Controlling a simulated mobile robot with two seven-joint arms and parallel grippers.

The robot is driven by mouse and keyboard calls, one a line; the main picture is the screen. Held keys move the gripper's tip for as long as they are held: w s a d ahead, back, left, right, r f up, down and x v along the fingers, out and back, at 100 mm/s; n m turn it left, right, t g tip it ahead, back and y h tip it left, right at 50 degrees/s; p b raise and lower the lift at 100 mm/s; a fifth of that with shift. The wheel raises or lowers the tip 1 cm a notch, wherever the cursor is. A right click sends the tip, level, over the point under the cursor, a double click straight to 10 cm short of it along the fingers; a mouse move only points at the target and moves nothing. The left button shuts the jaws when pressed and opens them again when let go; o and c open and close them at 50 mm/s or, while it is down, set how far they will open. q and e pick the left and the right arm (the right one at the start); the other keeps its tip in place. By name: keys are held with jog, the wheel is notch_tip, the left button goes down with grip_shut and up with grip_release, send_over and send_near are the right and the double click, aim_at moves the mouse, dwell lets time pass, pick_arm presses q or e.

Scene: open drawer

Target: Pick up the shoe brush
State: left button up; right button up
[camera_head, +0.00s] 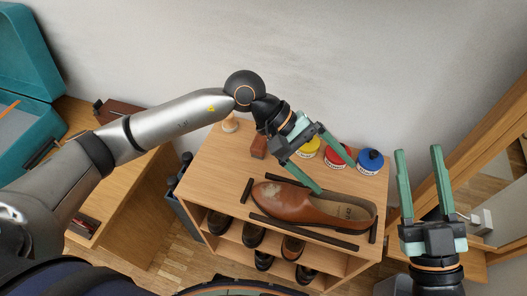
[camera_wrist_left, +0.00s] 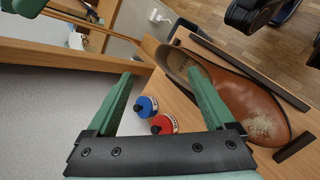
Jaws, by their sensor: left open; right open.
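A small reddish-brown block (camera_head: 259,146), which looks like the shoe brush, sits on the wooden cabinet top (camera_head: 212,165) behind the shoe, left of the tins. My left arm partly crowds it, and its bristles cannot be made out. It does not show in the left wrist view. My left gripper (camera_head: 335,178) is open and empty, to the right of the block, over the shoe and tins. Its two green fingers also show in the left wrist view (camera_wrist_left: 160,76). My right gripper (camera_head: 419,152) is open and empty, right of the cabinet, fingers pointing up in the picture.
A brown leather shoe (camera_head: 288,200) lies between dark strips on the cabinet top. Yellow (camera_head: 309,148), red (camera_head: 338,156) and blue (camera_head: 370,161) tins stand behind it. A small pale wooden piece (camera_head: 230,124) stands at the back left. Several shoes fill the shelves below.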

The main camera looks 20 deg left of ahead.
pick_arm(q)
jog(key=w+a+f+m+t+y+b, duration=0.3)
jog(key=w+a+f+m+y, duration=0.15)
jog(key=w+a+y, duration=0.35)
jog(key=m+t+y+b, duration=0.2)
jog(key=b, duration=0.1)
send_over(260, 138)
notch_tip(260, 138, down, 4)
jog(key=shift+f, duration=0.1)
jog(key=b+x, duration=0.1)
jog(key=x, duration=0.1)
jog(key=b+x, duration=0.1)
jog(key=x, duration=0.2)
jog(key=shift+d+f, duration=0.2)
jog(key=shift+f, duration=0.1)
jog(key=shift+w+f+t, duration=0.2)
jog(key=shift+t, duration=0.1)
pick_arm(e)
jog(key=s+n+y, duration=0.2)
jog(key=y, duration=0.1)
jog(key=s+a+n+y, duration=0.1)
jog(key=s+n+y, duration=0.1)
jog(key=s+y, duration=0.1)
jog(key=shift+s+a+f+t, duration=0.1)
jog(key=shift+a+f+t, duration=0.1)
jog(key=shift+t, duration=0.2)
